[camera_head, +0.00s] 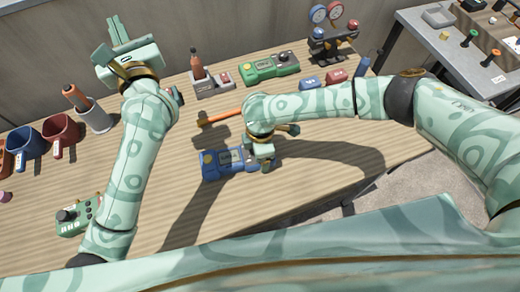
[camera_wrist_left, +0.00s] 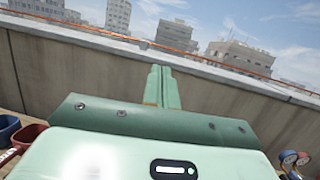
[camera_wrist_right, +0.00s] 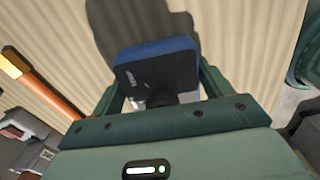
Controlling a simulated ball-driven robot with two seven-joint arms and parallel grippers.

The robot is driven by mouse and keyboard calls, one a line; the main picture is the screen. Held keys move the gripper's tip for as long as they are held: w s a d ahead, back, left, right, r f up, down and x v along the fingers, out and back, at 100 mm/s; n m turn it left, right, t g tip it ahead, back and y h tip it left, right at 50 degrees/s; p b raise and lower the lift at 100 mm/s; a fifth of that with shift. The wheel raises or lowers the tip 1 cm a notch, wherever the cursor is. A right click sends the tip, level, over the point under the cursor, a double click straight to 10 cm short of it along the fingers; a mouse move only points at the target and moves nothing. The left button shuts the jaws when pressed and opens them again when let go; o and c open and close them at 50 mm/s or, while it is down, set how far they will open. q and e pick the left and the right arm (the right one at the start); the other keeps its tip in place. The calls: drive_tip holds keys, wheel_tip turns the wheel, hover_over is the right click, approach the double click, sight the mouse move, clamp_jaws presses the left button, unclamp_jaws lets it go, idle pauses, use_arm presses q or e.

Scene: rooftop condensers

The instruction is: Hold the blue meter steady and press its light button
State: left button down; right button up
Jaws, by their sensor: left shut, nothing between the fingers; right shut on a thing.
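The blue meter (camera_head: 222,163) lies on the wooden table near the middle in the head view, with a yellow round part at its left end and a grey face. My right gripper (camera_head: 266,156) is shut on the meter's right end and partly hides it. In the right wrist view the blue meter (camera_wrist_right: 158,66) sits between the two fingers, its dark end toward the camera. The light button cannot be made out. My left gripper (camera_head: 117,35) is raised at the upper left, far from the meter. Its fingers (camera_wrist_left: 161,85) are together and empty in the left wrist view.
An orange-handled hammer (camera_head: 222,117) lies just behind the meter. A green meter (camera_head: 270,67), a grey holder (camera_head: 212,84) and a gauge stand (camera_head: 333,40) stand at the back. Mugs (camera_head: 60,131) are at the left, and a green device (camera_head: 78,217) is at the front left.

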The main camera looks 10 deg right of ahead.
use_arm(q)
drive_tip(key=s+d+r+m+t+h, duration=0.35)
drive_tip(key=d+m+h, duration=0.55)
drive_tip(key=m+h, duration=0.4)
drive_tip(key=s+d+f+m+g+h, duration=0.4)
drive_tip(key=d+m+g+h, duration=0.1)
drive_tip(key=g+h, duration=0.2)
drive_tip(key=m+g+y, duration=0.3)
drive_tip(key=g+y, duration=0.4)
drive_tip(key=g, duration=0.3)
hover_over(205, 162)
wheel_tip(205, 162, down, 20)
drive_tip(key=shift+f, duration=4.25)
